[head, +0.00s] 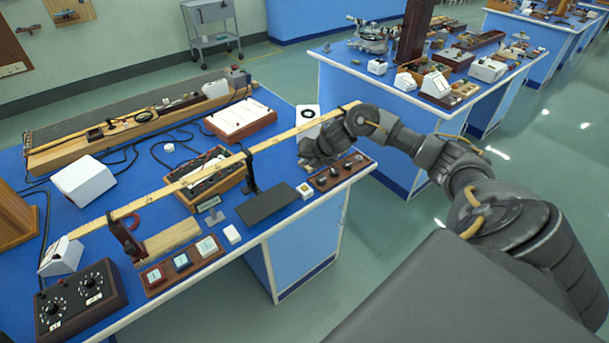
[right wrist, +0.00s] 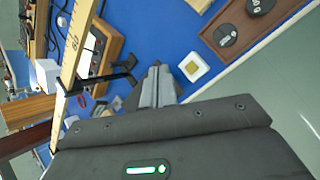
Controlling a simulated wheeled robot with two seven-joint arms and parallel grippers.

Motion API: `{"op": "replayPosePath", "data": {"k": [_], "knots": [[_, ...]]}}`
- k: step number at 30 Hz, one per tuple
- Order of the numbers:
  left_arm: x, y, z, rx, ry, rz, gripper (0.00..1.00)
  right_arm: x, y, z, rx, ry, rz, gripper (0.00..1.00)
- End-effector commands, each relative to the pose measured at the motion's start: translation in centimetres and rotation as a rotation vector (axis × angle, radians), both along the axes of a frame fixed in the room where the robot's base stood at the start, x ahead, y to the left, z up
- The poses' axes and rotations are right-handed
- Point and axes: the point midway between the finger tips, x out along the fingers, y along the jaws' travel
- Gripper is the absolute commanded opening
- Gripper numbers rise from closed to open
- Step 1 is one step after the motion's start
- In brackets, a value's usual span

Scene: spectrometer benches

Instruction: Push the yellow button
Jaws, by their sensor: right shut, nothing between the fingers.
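The yellow button (right wrist: 193,67) is a small pale-yellow round cap on a white square base, lying on the blue bench top. In the head view the white-based button (head: 305,190) is near the bench's front edge, left of a dark wooden strip. My right gripper (head: 311,158) is over the bench, behind the button in the head view. In the right wrist view its fingers (right wrist: 157,74) are together and empty, pointing just left of the button. The button is uncovered there, and the fingers appear apart from it. My left gripper is in neither view.
A long wooden ruler (head: 205,170) spans the bench beside my gripper. A black stand (head: 251,175) and dark plate (head: 267,204) are left of the button. The wooden strip with round dark parts (head: 338,174) is to its right. A second bench (head: 440,112) stands behind.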

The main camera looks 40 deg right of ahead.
Motion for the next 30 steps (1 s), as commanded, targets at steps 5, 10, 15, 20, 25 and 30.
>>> {"op": "replayPosePath", "data": {"k": [5, 10, 15, 20, 25, 30], "knots": [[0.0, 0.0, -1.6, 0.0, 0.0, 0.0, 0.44, 0.0, 0.0, -1.8, 0.001, 0.001, 0.0, 0.0], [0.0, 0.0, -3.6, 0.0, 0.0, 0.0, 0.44, 0.0, 0.0, -4.1, 0.0, 0.001, -0.001, 0.0], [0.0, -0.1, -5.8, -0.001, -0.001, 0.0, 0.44, -0.1, 0.0, -6.5, 0.0, 0.001, -0.001, 0.0], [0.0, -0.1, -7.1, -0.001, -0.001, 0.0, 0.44, 0.0, 0.0, -8.0, 0.0, 0.001, -0.001, 0.0], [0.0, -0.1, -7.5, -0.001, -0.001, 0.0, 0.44, 0.0, 0.0, -8.5, 0.001, -0.001, -0.002, 0.0], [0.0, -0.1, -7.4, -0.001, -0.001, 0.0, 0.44, 0.0, 0.0, -8.5, 0.001, 0.0, -0.002, 0.0]]}}
